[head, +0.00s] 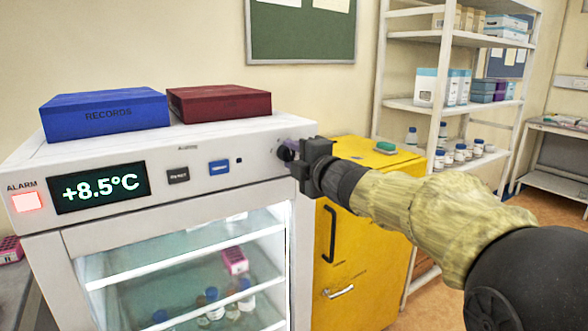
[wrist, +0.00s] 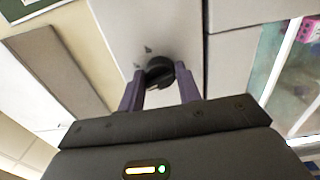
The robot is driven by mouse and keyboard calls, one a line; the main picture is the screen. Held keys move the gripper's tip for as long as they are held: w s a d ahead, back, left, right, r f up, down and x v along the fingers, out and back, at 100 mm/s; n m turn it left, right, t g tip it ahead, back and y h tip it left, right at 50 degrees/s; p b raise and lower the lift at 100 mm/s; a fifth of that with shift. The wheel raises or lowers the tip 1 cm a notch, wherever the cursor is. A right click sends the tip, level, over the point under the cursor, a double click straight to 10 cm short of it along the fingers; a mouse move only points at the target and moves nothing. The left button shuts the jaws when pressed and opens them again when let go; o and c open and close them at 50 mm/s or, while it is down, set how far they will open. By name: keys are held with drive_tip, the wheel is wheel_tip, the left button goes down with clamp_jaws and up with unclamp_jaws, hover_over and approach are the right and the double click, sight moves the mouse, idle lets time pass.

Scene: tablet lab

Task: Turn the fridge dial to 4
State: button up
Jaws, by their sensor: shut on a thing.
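The fridge (head: 210,205) is white with a glass door, and its display (head: 98,188) reads +8.5°C. A red alarm light (head: 27,202) glows at the left of the panel. The black fridge dial (head: 285,154) is at the right end of the panel; it also shows in the wrist view (wrist: 160,71). My gripper (head: 296,160) is at the dial, and in the wrist view (wrist: 160,92) its two purple fingers sit on either side of it, shut on it. The numbers around the dial are too small to read, so its setting cannot be told.
A blue records box (head: 105,112) and a dark red box (head: 220,103) lie on top of the fridge. A yellow cabinet (head: 360,245) stands right of it, with a shelf rack (head: 445,105) behind. Two panel buttons (head: 178,176) sit left of the dial.

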drive_tip(key=shift+n+b, duration=0.5)
drive_tip(key=shift+n, duration=0.3)
drive_tip(key=o, duration=1)
drive_tip(key=shift+c, duration=0.2)
drive_tip(key=v, duration=1.7)
drive_tip(key=shift+s+d, duration=0.15)
